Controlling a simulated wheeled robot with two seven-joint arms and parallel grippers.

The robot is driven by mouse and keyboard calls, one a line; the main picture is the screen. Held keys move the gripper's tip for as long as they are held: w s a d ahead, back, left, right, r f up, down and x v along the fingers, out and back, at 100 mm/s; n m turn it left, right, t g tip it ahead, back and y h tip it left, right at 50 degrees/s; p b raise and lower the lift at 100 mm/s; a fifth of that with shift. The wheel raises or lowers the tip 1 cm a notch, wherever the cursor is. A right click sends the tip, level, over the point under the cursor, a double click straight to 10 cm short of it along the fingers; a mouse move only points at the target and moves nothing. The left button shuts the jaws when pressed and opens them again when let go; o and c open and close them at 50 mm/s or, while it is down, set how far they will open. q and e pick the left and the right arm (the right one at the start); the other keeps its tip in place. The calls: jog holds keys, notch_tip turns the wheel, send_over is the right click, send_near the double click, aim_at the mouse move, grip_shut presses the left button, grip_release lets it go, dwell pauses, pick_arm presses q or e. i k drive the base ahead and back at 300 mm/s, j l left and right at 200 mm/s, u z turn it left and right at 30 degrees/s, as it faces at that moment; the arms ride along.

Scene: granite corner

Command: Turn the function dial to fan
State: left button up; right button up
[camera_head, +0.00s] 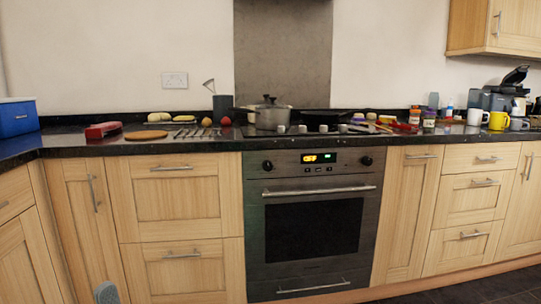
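The built-in oven (312,228) stands in the middle of the counter front, with its door shut. Its control panel has two dark round dials, a left dial (267,166) and a right dial (366,161). Between them is a lit display (319,158) with an orange word that looks like OFF and green marks beside it. Which dial is the function dial cannot be read at this size, nor can the dial markings. No gripper shows clearly. A small grey rounded piece at the bottom left edge seems to be part of my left arm. Nothing touches the dials.
The oven door handle (319,191) sticks out below the panel. A pot (270,114) stands on the hob above. The dark counter holds a red object (102,130), a round board (146,135), jars and a yellow mug (498,121). The floor shows free at the lower right.

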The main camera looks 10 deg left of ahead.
aim_at(267, 166)
jog(key=i+l+z, duration=0.25)
jog(key=i, duration=0.25)
jog(key=i+z, duration=0.3)
jog(key=i, duration=0.2)
